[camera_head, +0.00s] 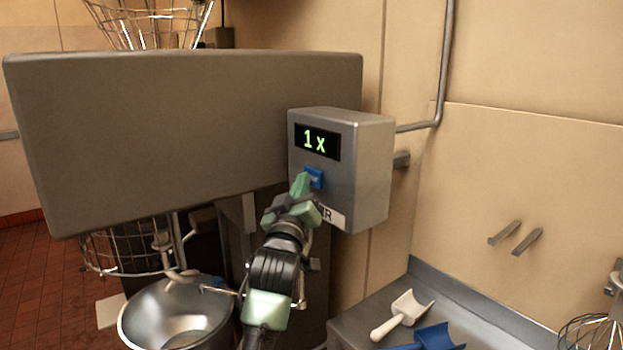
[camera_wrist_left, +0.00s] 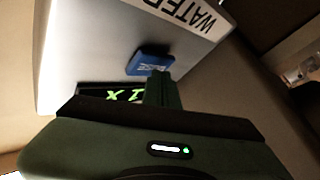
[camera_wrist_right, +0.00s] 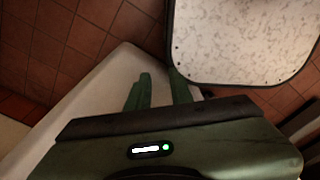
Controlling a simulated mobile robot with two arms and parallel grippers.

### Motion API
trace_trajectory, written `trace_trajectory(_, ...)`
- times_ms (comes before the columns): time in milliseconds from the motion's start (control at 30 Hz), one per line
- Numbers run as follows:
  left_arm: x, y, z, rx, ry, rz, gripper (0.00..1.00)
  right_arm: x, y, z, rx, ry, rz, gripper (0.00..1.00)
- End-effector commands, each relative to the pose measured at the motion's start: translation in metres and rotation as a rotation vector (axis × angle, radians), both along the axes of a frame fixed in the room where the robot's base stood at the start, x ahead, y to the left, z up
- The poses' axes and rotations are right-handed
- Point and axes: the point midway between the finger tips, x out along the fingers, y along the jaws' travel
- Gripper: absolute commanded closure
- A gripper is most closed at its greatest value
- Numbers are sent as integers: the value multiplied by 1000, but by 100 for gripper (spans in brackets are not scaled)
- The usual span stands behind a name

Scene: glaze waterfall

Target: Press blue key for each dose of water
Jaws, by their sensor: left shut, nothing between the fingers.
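A grey water meter box (camera_head: 362,170) is fixed beside the mixer and its green display (camera_head: 317,142) reads "1x". The blue key (camera_head: 314,178) sits below the display. It also shows in the left wrist view (camera_wrist_left: 148,61), near the "WATER" label (camera_wrist_left: 190,15). My left gripper (camera_head: 302,184) is shut and empty, its fingertips right at the key's lower left edge. I cannot tell whether they touch it. My right gripper shows only in the right wrist view (camera_wrist_right: 160,90), with its fingers apart and nothing between them.
A large grey mixer head (camera_head: 180,130) fills the left, with a steel bowl (camera_head: 150,318) below it. A white scoop (camera_head: 402,314) and a blue scoop (camera_head: 435,336) lie on the steel counter (camera_head: 460,295). A pipe (camera_head: 443,70) runs up the wall.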

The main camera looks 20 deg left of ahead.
Motion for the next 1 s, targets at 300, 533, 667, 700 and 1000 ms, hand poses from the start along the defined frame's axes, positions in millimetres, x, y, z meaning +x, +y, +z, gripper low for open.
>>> trace_trajectory(300, 4, -2, 0, 0, 0, 0, 100, 0, 0, -1, 0, 0, 0, 78)
trace_trajectory(533, 6, -3, 0, 0, -1, 0, 100, 0, -1, -1, -1, 0, 0, 78)
trace_trajectory(667, 6, -4, 0, 0, -1, 0, 100, 0, -2, -1, -2, 0, 1, 78)
trace_trajectory(700, 6, -4, 0, 0, -1, 0, 100, 0, -2, -1, -2, 0, 1, 78)
trace_trajectory(1000, 4, -2, 0, 0, 0, 0, 100, 0, -2, 1, -2, 1, 1, 78)
